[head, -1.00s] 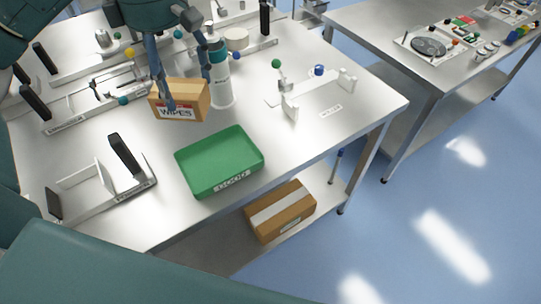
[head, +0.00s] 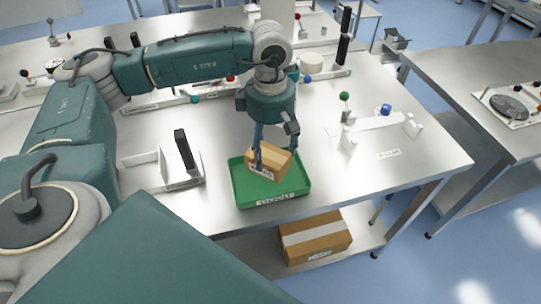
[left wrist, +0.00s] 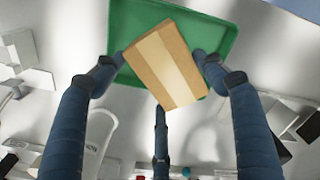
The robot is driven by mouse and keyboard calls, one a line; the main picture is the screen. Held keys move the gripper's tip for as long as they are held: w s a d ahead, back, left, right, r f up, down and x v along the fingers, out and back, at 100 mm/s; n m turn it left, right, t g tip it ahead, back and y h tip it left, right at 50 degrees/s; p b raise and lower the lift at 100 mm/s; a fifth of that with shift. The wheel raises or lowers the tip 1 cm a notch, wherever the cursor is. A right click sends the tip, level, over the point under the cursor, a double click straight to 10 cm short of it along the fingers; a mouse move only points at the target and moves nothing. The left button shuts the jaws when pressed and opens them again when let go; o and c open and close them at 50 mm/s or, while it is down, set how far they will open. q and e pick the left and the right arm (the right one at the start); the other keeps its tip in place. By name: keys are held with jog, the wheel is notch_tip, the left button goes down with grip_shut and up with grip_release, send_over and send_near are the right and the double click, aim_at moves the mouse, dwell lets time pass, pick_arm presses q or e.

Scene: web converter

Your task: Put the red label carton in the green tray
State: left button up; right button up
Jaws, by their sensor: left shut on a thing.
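The carton (head: 272,164) is a tan box with a paler tape strip and a small label, partly hidden by fingers. My left gripper (head: 270,152) is shut on it and holds it tilted over the green tray (head: 245,191). I cannot tell whether the carton touches the tray floor. In the left wrist view, the carton (left wrist: 166,66) lies between the blue fingers with the tray (left wrist: 128,28) behind it; its lower end overlaps past the tray's edge in the picture. My right gripper is not in view.
A white fixture with a black handle (head: 184,150) stands just left of the tray. A white bracket (head: 378,127) with green and blue knobs stands to the right. Another taped carton (head: 316,238) lies on the lower shelf. Bare tabletop lies right of the tray.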

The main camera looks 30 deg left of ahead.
aim_at(270, 160)
pick_arm(q)
notch_tip(270, 160, down, 4)
jog(key=shift+f+p, duration=0.1)
jog(key=shift+p, duration=0.4)
jog(key=shift+f, duration=0.2)
jog(key=shift+f, duration=0.2)
jog(key=o, duration=1.2)
